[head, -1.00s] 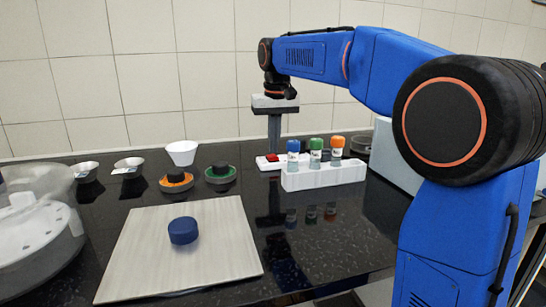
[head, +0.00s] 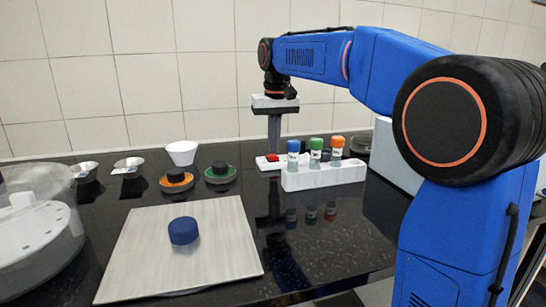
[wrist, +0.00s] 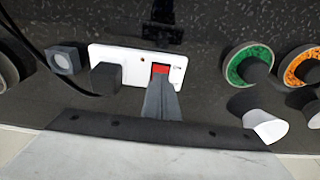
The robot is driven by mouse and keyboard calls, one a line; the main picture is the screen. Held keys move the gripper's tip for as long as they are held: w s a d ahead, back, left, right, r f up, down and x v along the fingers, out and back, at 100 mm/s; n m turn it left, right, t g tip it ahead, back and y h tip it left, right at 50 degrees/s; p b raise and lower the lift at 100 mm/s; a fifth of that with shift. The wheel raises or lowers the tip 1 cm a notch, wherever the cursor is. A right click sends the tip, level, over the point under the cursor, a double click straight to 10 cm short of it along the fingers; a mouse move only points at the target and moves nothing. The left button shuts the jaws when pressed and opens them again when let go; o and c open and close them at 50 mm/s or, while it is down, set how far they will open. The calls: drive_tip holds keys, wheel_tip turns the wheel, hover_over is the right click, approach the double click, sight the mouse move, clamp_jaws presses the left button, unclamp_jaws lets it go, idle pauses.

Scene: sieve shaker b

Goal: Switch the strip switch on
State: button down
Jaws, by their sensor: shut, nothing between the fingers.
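The white power strip (wrist: 130,53) lies on the dark counter in the wrist view, with a red rocker switch (wrist: 160,69) near its right end. A dark plug (wrist: 105,78) sits in the strip left of the switch. In the head view the strip (head: 262,165) and red switch (head: 272,158) show behind the vial rack. My gripper (wrist: 158,83) is shut and empty, and points down. Its fingertips cover the lower edge of the switch in the wrist view; I cannot tell whether they touch it. In the head view my gripper (head: 274,148) is over the strip.
A white rack (head: 322,177) with three capped vials stands close in front of the strip. Green (head: 221,174) and orange (head: 177,181) ringed discs and a white cup (head: 182,152) are to the left. A pale board (head: 150,240) carries a blue puck (head: 183,231).

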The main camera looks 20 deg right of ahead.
sight(274, 157)
drive_tip(key=shift+f, duration=0.7)
idle(0.6)
wheel_tip(274, 157, up, 7)
idle(1.0)
